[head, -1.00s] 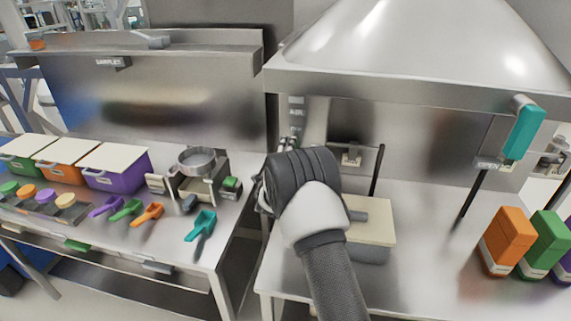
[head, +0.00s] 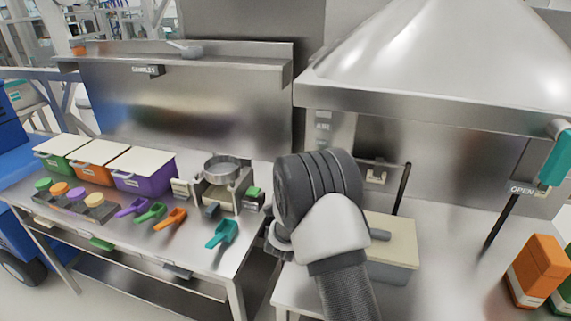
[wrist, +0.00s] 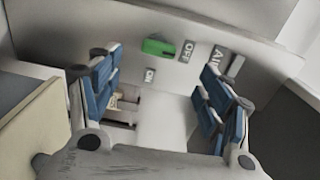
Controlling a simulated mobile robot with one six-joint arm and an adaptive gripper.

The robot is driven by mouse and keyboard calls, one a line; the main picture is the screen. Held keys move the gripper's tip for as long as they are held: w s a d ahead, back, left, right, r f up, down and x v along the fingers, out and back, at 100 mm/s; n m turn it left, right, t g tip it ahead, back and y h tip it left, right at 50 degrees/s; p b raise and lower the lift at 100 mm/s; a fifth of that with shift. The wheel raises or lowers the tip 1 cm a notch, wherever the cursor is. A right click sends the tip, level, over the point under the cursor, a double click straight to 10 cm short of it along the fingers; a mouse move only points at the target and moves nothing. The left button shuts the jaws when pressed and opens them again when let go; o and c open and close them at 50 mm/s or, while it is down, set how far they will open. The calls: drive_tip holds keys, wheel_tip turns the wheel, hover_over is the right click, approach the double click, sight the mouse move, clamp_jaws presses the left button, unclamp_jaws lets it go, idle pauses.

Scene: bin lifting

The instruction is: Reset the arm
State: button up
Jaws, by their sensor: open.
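My gripper (wrist: 160,95) shows in the wrist view with its two blue-padded fingers spread wide apart and nothing between them. Beyond the fingers is a pale panel with a green switch (wrist: 158,47) and labels reading ON, OFF and AIR. In the head view my dark, ribbed wrist and white arm joint stand in front of the right bench, and they hide the fingers. A grey bin with a cream lid (head: 390,245) sits on the right bench, just right of my arm and partly hidden by it.
Lidded green, orange and purple bins (head: 145,172), coloured scoops (head: 222,234) and a sieve on a stand (head: 222,170) fill the left bench. A metal hood (head: 440,95) hangs over the right bench. An orange box (head: 538,268) stands at far right.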

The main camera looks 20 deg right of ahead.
drive_tip(key=s+d+r+m+g+h, duration=0.2)
drive_tip(key=s+d+r+m+g, duration=0.2)
drive_tip(key=s+r+m, duration=0.35)
drive_tip(key=s+d+r+m+g+h, duration=0.3)
drive_tip(key=s+d+r+m+g, duration=0.15)
drive_tip(key=s+m, duration=0.45)
drive_tip(key=s+r+m+g+y, duration=0.2)
drive_tip(key=s+m+g, duration=0.1)
drive_tip(key=s+m, duration=0.6)
drive_tip(key=s+a+f+m+y, duration=0.2)
drive_tip(key=s+a+m+y, duration=0.2)
drive_tip(key=s+a+m, duration=0.3)
drive_tip(key=s+a+f+m+y, duration=0.1)
drive_tip(key=s+a+m+y, duration=0.3)
drive_tip(key=s+a+m, duration=0.3)
drive_tip(key=s+m, duration=0.2)
drive_tip(key=shift+s+a+f+g+y, duration=0.2)
drive_tip(key=shift+s+f+g+y, duration=0.1)
drive_tip(key=shift+f+g+y, duration=0.1)
drive_tip(key=s+a+m+y, duration=0.1)
drive_tip(key=a+m, duration=0.1)
drive_tip(key=s+a+m+t+y, duration=0.1)
drive_tip(key=a+m, duration=0.1)
drive_tip(key=a, duration=0.1)
drive_tip(key=a+m+t+y, duration=0.1)
drive_tip(key=a+m+y, duration=0.1)
drive_tip(key=a, duration=0.1)
drive_tip(key=shift+s+a, duration=0.25)
drive_tip(key=shift+s, duration=0.15)
drive_tip(key=shift+c, duration=0.2)
